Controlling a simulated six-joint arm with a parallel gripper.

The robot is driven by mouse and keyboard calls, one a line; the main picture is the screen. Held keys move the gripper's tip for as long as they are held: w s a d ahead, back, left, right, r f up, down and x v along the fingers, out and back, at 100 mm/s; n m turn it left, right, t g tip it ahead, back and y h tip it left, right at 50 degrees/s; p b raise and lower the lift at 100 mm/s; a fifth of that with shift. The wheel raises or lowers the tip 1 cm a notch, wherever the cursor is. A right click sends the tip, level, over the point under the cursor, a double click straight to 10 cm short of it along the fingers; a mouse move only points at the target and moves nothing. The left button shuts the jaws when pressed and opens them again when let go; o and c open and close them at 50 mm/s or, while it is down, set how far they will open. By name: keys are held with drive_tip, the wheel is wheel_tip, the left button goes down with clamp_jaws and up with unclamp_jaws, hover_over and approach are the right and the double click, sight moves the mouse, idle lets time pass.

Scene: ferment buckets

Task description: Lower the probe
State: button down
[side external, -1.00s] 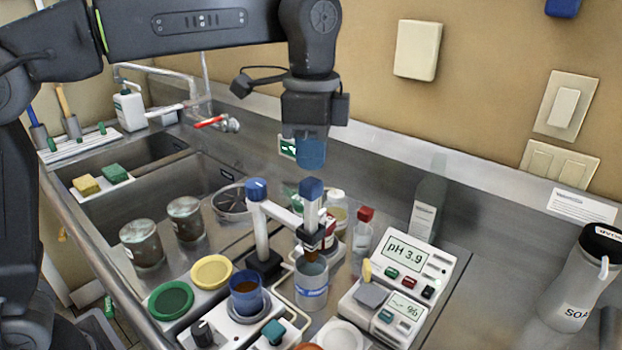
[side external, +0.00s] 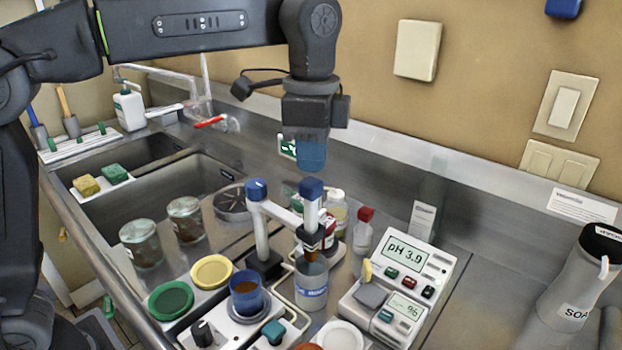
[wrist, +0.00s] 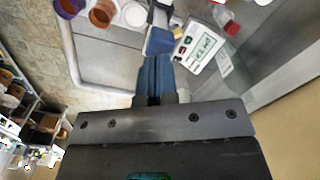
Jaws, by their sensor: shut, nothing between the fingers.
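The probe (side external: 310,214) hangs upright from a stand arm, with a blue cap (side external: 311,189) on top. Its lower end is at or inside the mouth of a clear beaker with a blue band (side external: 311,287); how deep it sits I cannot tell. The stand's post (side external: 260,225) with a blue knob is just left of it.
The pH meter (side external: 405,259) reading 3.9 stands right of the beaker. A blue cup of brown liquid (side external: 246,292) sits on a plate to the left. Green and yellow lids (side external: 211,272), jars (side external: 184,220) and bottles stand close by. The counter at right is mostly clear.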

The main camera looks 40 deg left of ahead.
sight(311, 181)
drive_tip(key=shift+f, duration=0.25)
drive_tip(key=shift+f, duration=3.35)
drive_tip(key=shift+r, duration=2.5)
